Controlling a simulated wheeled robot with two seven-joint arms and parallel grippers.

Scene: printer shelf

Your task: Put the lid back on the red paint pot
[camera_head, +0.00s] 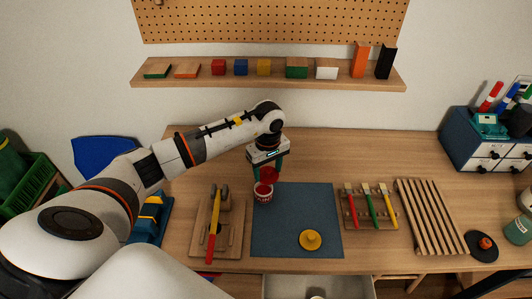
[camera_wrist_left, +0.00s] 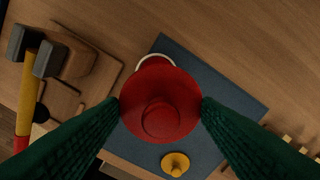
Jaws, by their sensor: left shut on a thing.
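The red lid (camera_head: 269,174) is round with a raised knob. My left gripper (camera_head: 267,168) is shut on it and holds it just above the red paint pot (camera_head: 263,194). The pot has a white band and stands near the left edge of the blue mat. In the left wrist view the lid (camera_wrist_left: 160,112) sits between the green fingers of my left gripper (camera_wrist_left: 160,106) and hides most of the pot. Part of the pot's pale rim (camera_wrist_left: 146,58) shows past the lid, so the two are not lined up in that view. My right gripper is not in view.
A yellow lid (camera_head: 311,239) lies on the blue mat (camera_head: 300,213). A hammer (camera_head: 214,226) lies on a wooden board left of the mat. A rack of brushes (camera_head: 369,206) and a slatted rack (camera_head: 428,215) stand to the right. The table behind the mat is clear.

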